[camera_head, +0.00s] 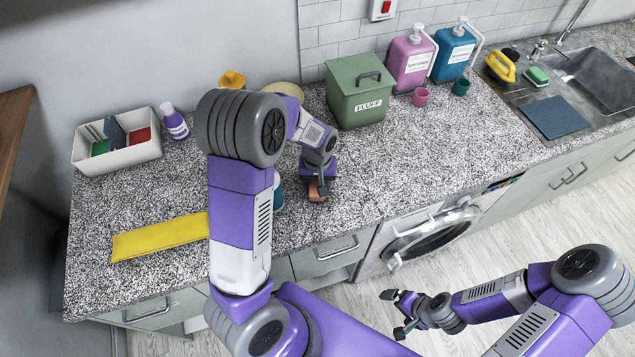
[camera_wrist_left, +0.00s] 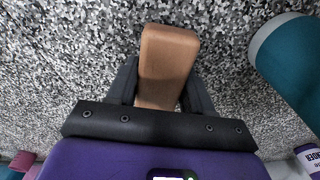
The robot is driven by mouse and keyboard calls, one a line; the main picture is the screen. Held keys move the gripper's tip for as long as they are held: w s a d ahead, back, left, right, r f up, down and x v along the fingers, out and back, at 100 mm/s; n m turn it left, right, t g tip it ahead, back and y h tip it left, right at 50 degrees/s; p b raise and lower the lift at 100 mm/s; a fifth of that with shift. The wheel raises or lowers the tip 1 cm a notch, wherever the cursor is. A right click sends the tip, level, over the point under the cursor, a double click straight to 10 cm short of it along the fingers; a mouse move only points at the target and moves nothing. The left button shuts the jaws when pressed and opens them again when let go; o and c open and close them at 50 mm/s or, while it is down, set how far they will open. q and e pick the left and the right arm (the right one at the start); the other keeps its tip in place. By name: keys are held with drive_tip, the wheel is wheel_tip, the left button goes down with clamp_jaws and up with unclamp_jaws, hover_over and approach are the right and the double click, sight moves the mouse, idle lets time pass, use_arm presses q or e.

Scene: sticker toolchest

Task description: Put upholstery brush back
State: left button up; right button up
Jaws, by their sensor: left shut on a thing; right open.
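The upholstery brush, seen as a brown wooden block (camera_wrist_left: 168,55), is between the fingers of my left gripper in the left wrist view; it also shows in the head view (camera_head: 317,194). I see no bristles. My left gripper (camera_head: 319,183) is shut on it, low over the speckled counter near its front edge. I cannot tell whether the brush touches the counter. My right gripper (camera_head: 394,314) is open and empty, over the floor in front of the cabinets.
A teal object (camera_wrist_left: 292,62) is close beside the brush. A white divided bin (camera_head: 118,158), purple bottle (camera_head: 175,122) and yellow cloth (camera_head: 160,237) are at left. A green FLUFF box (camera_head: 360,92) stands behind. The counter right of my left gripper is clear.

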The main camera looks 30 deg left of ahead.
sight(318, 182)
use_arm(q)
drive_tip(key=shift+w+f, duration=0.1)
drive_tip(key=shift+f, duration=0.15)
drive_tip(key=o, duration=1)
drive_tip(key=shift+r, duration=0.25)
wheel_tip(318, 182, up, 12)
drive_tip(key=p, duration=0.2)
drive_tip(key=shift+s+d, duration=0.15)
drive_tip(key=shift+s, duration=0.1)
